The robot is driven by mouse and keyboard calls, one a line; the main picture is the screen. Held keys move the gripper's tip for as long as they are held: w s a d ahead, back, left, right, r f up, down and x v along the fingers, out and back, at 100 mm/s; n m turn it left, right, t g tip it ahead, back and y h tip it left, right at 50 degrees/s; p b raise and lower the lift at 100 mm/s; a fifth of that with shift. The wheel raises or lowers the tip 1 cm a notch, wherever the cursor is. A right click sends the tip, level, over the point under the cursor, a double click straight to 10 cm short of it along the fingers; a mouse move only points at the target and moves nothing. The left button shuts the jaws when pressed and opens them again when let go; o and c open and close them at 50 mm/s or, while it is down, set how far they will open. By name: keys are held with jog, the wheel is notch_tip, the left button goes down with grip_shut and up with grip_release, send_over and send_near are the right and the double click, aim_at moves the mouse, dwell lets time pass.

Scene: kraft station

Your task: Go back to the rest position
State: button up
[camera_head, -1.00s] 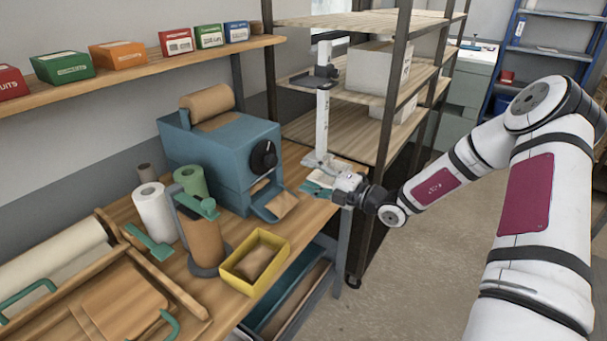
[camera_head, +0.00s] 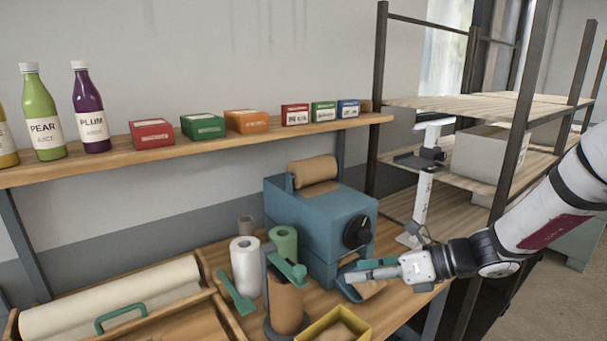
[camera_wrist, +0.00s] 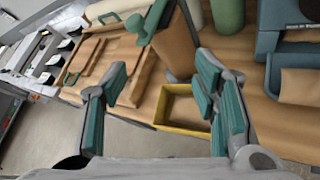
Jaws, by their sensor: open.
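My gripper (camera_head: 372,272) is at the right in the head view, level with the front of the blue paper dispenser (camera_head: 318,232), its fingers pointing left. In the wrist view my gripper (camera_wrist: 165,105) shows two teal-padded fingers spread wide with nothing between them. Beyond the fingers the yellow tray (camera_wrist: 183,127) lies on the bench with brown paper in it. The tray also shows at the bottom of the head view (camera_head: 312,333).
A brown roll on a stand (camera_head: 286,303), a white roll (camera_head: 245,267) and a green roll (camera_head: 284,243) stand left of the dispenser. A shelf (camera_head: 200,146) with bottles and boxes runs above. A rack (camera_head: 505,93) stands at the right.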

jog(key=s+a+r+n+g+h, duration=0.2)
jog(key=s+r+n+g+h, duration=0.1)
jog(key=s+n, duration=0.5)
jog(key=s+d+r+n+t+h, duration=0.2)
jog(key=s+d+r+n+h, duration=0.2)
jog(key=s+n, duration=0.4)
jog(key=s+d+r+n+t+h, duration=0.2)
jog(key=s+d+r+n+h, duration=0.2)
jog(key=s+n, duration=0.4)
notch_tip(320, 180, up, 2)
jog(key=n+h, duration=0.1)
jog(key=n, duration=0.3)
jog(key=shift+s+d+r, duration=0.2)
jog(key=shift+s+r, duration=0.05)
jog(key=shift+s, duration=0.15)
